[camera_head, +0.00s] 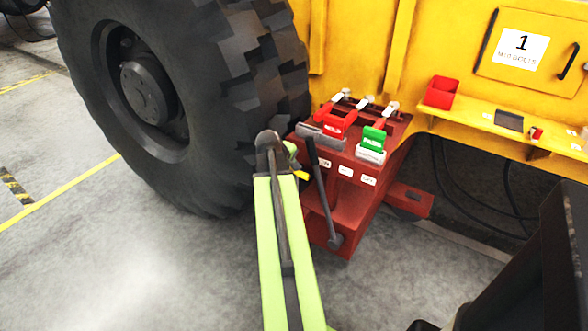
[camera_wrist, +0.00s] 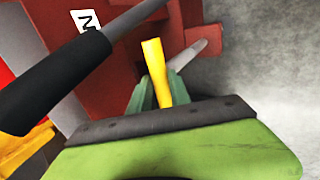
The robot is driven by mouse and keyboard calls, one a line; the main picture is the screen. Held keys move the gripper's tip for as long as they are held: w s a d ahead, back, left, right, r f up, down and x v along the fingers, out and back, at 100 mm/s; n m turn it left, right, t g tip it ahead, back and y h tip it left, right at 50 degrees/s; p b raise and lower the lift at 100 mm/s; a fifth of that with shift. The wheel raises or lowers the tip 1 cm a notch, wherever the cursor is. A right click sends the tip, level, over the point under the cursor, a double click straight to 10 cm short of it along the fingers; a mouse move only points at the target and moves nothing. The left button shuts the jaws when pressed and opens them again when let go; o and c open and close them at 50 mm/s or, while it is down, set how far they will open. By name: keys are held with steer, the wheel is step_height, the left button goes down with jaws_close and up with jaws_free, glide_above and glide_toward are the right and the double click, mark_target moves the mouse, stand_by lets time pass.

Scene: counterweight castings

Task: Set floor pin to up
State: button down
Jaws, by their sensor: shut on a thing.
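A short yellow handle, seemingly that of the floor pin, pokes out beside the left side of the red casting (camera_head: 345,215) in the head view (camera_head: 302,175). In the wrist view the yellow handle (camera_wrist: 153,58) stands between the green fingers of my gripper (camera_wrist: 160,88), which is shut on it. In the head view my gripper (camera_head: 294,160) is mostly hidden behind my own arm. A grey rod (camera_wrist: 192,55) shows just behind the handle in the wrist view. I cannot tell the pin's height.
A black-gripped lever (camera_wrist: 55,80) runs close to my gripper; it leans against the casting's front in the head view (camera_head: 322,190). Red (camera_head: 335,124) and green (camera_head: 374,138) blocks sit on top. A large tyre (camera_head: 225,90) stands close left. Floor is clear in front.

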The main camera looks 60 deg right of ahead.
steer(key=c, duration=1.2)
jaws_free()
steer(key=shift+d+r, duration=0.1)
